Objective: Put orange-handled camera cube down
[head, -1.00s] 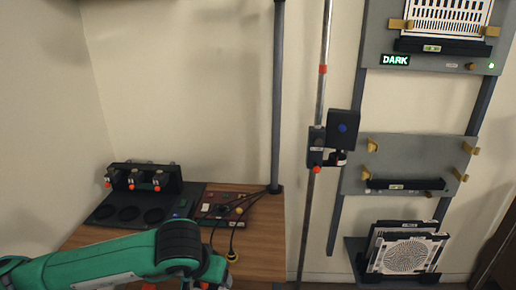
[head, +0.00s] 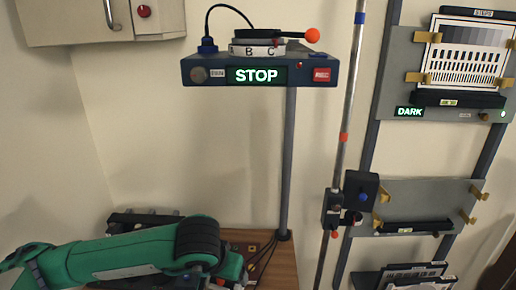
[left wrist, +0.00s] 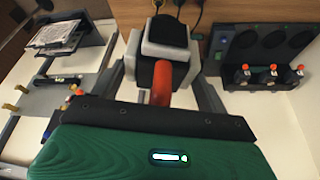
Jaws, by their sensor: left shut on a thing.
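The orange-handled camera cube (left wrist: 166,38) is in the left wrist view, a dark and grey block with its orange handle (left wrist: 161,84) pointing toward the wrist. My left gripper (left wrist: 162,68) is shut on it, with grey fingers on both sides. Which part the fingertips touch is partly hidden. In the head view my green left arm reaches in from the lower left, and its gripper end is cut off at the bottom edge. My right gripper is in neither view.
A dark pad with round recesses (left wrist: 239,49) and several small orange-tipped units lies on the wooden table (head: 283,262). A STOP box (head: 213,75) tops a pole. A rod with a clamp (head: 333,208) and a rack of grey panels (head: 412,195) stand right.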

